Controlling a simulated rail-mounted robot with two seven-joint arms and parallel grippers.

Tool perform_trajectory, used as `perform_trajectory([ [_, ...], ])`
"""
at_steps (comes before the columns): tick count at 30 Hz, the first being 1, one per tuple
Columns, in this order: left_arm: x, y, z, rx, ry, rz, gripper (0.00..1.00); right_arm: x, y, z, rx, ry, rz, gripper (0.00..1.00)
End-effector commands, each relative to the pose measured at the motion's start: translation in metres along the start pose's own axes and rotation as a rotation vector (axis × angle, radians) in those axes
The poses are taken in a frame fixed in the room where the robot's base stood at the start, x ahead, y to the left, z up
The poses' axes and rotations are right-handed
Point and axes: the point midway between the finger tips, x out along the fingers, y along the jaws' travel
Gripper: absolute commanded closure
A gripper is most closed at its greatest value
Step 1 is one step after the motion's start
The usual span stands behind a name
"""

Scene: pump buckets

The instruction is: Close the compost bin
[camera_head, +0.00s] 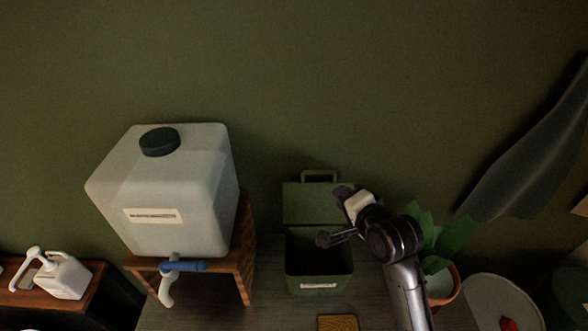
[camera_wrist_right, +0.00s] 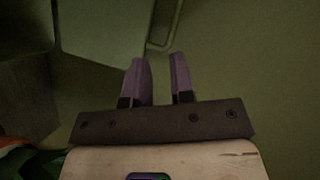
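The compost bin (camera_head: 319,284) is a dark green box with a pale label on its front, standing on the counter. Its lid (camera_head: 305,205) is tipped up behind the dark opening, with a handle loop (camera_head: 320,174) on its top edge. My right gripper (camera_head: 343,190) is at the right edge of the raised lid; contact cannot be told. In the right wrist view its two purple fingers (camera_wrist_right: 160,75) are apart with nothing between them. The handle loop (camera_wrist_right: 163,42) shows just beyond the fingertips, and the lid (camera_wrist_right: 105,28) is at upper left. My left gripper is not in view.
A large white water container (camera_head: 175,190) with a blue tap stands on a wooden stand (camera_head: 246,245) left of the bin. A leafy potted plant (camera_head: 447,240) is close behind my right arm. A yellow sponge (camera_head: 338,323) lies in front. A soap pump bottle (camera_head: 62,275) is far left.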

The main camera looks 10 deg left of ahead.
Motion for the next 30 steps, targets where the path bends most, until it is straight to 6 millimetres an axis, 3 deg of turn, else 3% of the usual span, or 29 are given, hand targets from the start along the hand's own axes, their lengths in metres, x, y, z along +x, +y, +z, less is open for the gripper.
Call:
perform_trajectory([
  [6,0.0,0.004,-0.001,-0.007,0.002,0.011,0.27,-0.001,-0.011,-0.003,0.315,0.007,-0.072,0.78],
  [14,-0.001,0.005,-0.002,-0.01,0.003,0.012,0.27,0.004,-0.013,-0.004,0.436,0.003,-0.075,0.78],
  [30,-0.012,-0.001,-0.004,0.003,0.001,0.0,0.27,0.086,-0.02,-0.005,0.435,0.004,-0.073,0.78],
])
